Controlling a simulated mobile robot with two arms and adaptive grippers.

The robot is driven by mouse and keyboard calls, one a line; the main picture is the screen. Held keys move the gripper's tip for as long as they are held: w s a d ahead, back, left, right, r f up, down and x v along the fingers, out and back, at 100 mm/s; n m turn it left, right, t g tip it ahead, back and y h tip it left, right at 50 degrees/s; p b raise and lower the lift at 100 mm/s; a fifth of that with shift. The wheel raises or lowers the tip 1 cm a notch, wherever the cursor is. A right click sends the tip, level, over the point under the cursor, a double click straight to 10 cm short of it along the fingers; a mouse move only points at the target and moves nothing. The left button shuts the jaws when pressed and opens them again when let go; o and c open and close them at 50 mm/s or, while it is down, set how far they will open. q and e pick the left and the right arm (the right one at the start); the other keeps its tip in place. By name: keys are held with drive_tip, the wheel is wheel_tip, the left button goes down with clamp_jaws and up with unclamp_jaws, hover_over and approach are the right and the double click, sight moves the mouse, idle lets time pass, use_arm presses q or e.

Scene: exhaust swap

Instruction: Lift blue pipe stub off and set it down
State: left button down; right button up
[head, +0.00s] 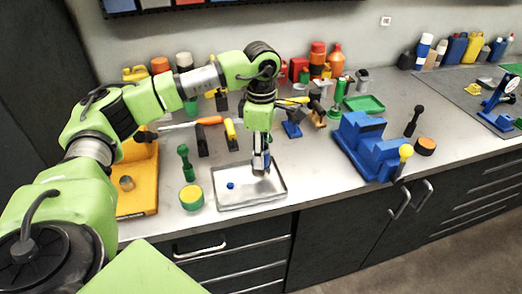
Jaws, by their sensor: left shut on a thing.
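My left gripper (262,168) points down over the right half of a shallow metal tray (222,206). It is shut on the blue pipe stub (258,163), which shows only as a narrow strip of blue between and beside the fingers. I cannot tell whether the stub's lower end touches the tray. A small blue piece (231,186) lies in the left part of the tray, apart from the gripper. My right gripper is out of view.
Left of the tray stand a green-and-yellow round pot (191,198), a green-handled tool (186,163) and a yellow fixture (140,185). A blue fixture (366,146) stands to the right. Tools and bottles line the back. Bench is clear between tray and blue fixture.

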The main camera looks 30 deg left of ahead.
use_arm(q)
drive_tip(key=shift+f+b, duration=0.3)
drive_tip(key=shift+f, duration=0.5)
drive_tip(key=shift+f+b, duration=0.9)
drive_tip(key=shift+f, duration=0.3)
drive_tip(key=c, duration=1.4)
unclamp_jaws()
wheel_tip(320, 180, up, 12)
drive_tip(key=shift+r, duration=0.1)
